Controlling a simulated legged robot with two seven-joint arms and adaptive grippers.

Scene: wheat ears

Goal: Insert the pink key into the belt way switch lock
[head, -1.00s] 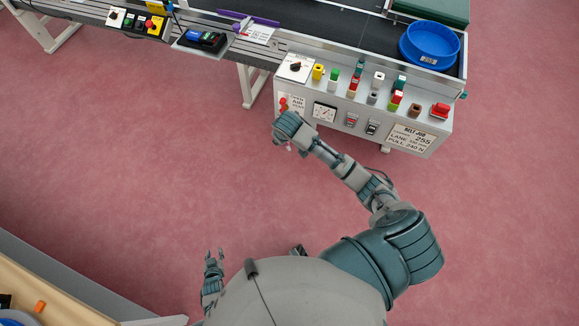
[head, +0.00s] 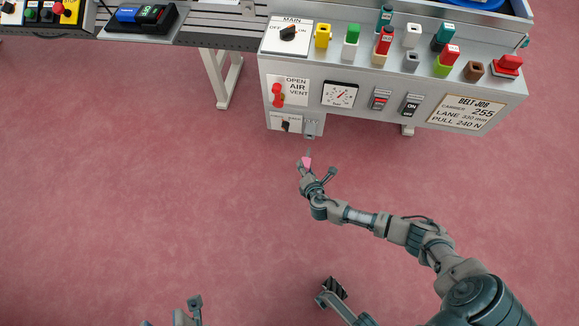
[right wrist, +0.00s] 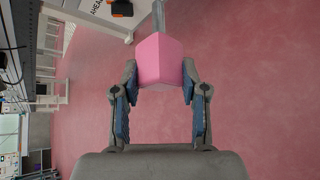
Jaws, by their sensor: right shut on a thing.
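The pink key (head: 307,162) is held in my right gripper (head: 308,169), in front of the console's lower left corner. In the right wrist view, the fingers (right wrist: 159,88) are shut on the sides of its pink head (right wrist: 162,60), and its grey shaft (right wrist: 158,16) points away. A small grey block (head: 311,129), apparently the lock, sits beside a dark knob (head: 285,125) on a small white panel. The key's shaft points up toward this block; I cannot tell whether its tip touches. My left gripper (head: 187,308) is low at the bottom edge, partly cut off, fingers apart and empty.
The grey console (head: 400,85) carries a main switch (head: 288,33), a red air vent lever (head: 278,95), a dial (head: 340,94), rockers and several coloured blocks on top. A conveyor (head: 225,35) stands at the upper left. The pink floor below is clear.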

